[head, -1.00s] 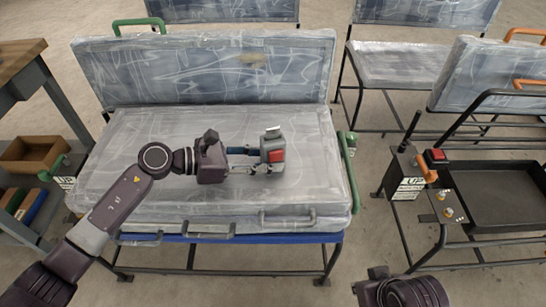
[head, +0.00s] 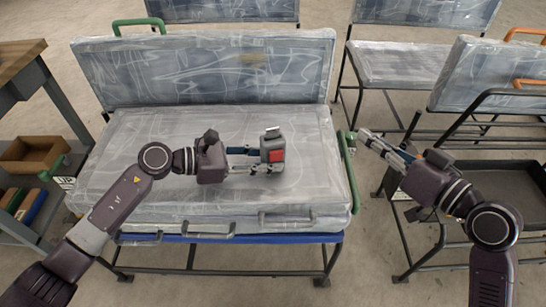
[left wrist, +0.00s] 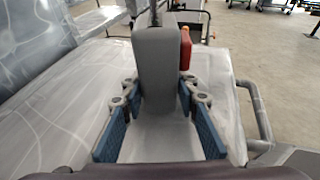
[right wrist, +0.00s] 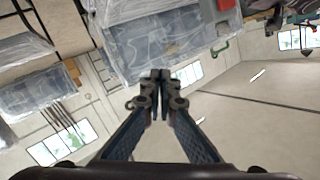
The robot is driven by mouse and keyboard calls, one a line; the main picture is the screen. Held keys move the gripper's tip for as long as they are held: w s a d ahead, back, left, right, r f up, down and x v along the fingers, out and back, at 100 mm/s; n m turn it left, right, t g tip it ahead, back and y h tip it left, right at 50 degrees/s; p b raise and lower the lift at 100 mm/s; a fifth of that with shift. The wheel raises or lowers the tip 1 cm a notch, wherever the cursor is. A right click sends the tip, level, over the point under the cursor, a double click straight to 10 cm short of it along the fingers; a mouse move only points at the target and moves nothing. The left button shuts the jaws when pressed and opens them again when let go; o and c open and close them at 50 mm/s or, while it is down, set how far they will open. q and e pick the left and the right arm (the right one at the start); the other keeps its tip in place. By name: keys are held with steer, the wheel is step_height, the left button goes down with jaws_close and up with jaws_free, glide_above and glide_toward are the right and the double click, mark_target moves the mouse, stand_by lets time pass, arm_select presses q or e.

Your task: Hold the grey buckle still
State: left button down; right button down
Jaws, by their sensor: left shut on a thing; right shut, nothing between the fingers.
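The grey buckle (head: 271,143) stands on the plastic-wrapped seat cushion, with a red button (head: 277,155) on its side. My left gripper (head: 262,161) is shut on the buckle from the left. In the left wrist view the buckle (left wrist: 160,68) stands upright between the two blue-padded fingers, its red part (left wrist: 185,48) facing right. My right gripper (head: 365,136) is shut and empty, just right of the seat beside the green handle. In the right wrist view its fingertips (right wrist: 160,78) meet with nothing between them.
The wrapped seat (head: 120,180) and its backrest (head: 200,68) fill the middle. A green handle (head: 349,170) edges the seat's right side. More wrapped seats (head: 395,62) stand at the right, and a wooden bench (head: 20,55) with bins stands at the left.

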mark_target(273, 161)
steer(key=s+a+f+g+y, duration=0.1)
steer(key=a, duration=0.1)
steer(key=s+a+f, duration=0.1)
steer(key=a+f, duration=0.1)
steer(key=s+a+f+n+g+y, duration=0.1)
steer(key=a+f, duration=0.1)
steer(key=shift+s+a+f+g+y, duration=0.15)
steer(key=shift+s+a+g+y, duration=0.05)
steer(key=shift+a+g+y, duration=0.1)
steer(key=s+a+f+g+y, duration=0.1)
steer(key=s+a, duration=0.1)
steer(key=s+a+f+n+g+y, duration=0.1)
steer(key=a, duration=0.2)
steer(key=s+a+f+n+g+y, duration=0.1)
steer(key=s+a, duration=0.1)
steer(key=shift+s+a, duration=0.25)
steer(key=shift+s, duration=0.05)
steer(key=shift+g, duration=0.3)
steer(key=shift+w+a, duration=0.4)
steer(key=shift+w, duration=1)
steer(key=shift+w+a, duration=0.45)
steer(key=shift+w, duration=0.9)
steer(key=shift+w+a, duration=0.4)
steer(key=shift+w, duration=1)
steer(key=shift+w, duration=0.1)
steer(key=shift+w+a, duration=0.1)
steer(key=shift+w, duration=0.2)
steer(key=shift+s, duration=0.45)
